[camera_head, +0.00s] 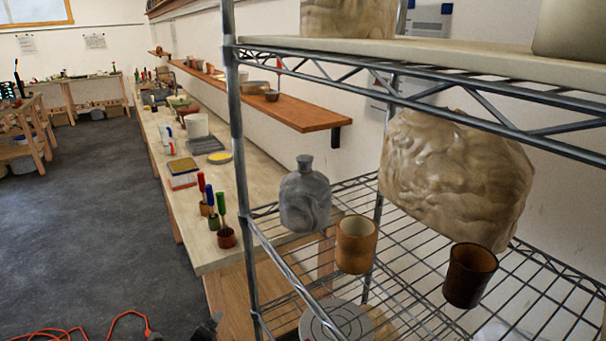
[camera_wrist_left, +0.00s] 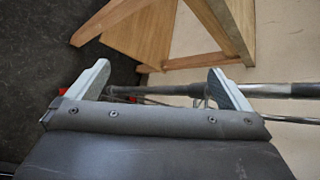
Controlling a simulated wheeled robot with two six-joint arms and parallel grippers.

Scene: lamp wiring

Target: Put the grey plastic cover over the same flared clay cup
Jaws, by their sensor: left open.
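A grey, wrinkled, bottle-shaped piece with a short neck (camera_head: 305,200) stands at the left side of the wire shelf; it may be the grey plastic cover, but I cannot tell. An orange-brown clay cup (camera_head: 356,246) stands upright and open to its right. A dark brown cup (camera_head: 469,276) stands further right on the same shelf. I cannot tell for sure which is the flared one. My left gripper (camera_wrist_left: 158,72) is open, with nothing between its fingers in the left wrist view; a metal rod and wooden legs lie beyond it. My right gripper is not in view.
A wire rack with a grey post (camera_head: 234,130) stands close on the right. A large tan wrinkled form (camera_head: 455,180) fills the shelf's back. An orange cord (camera_head: 125,318) lies on the floor; open floor lies left.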

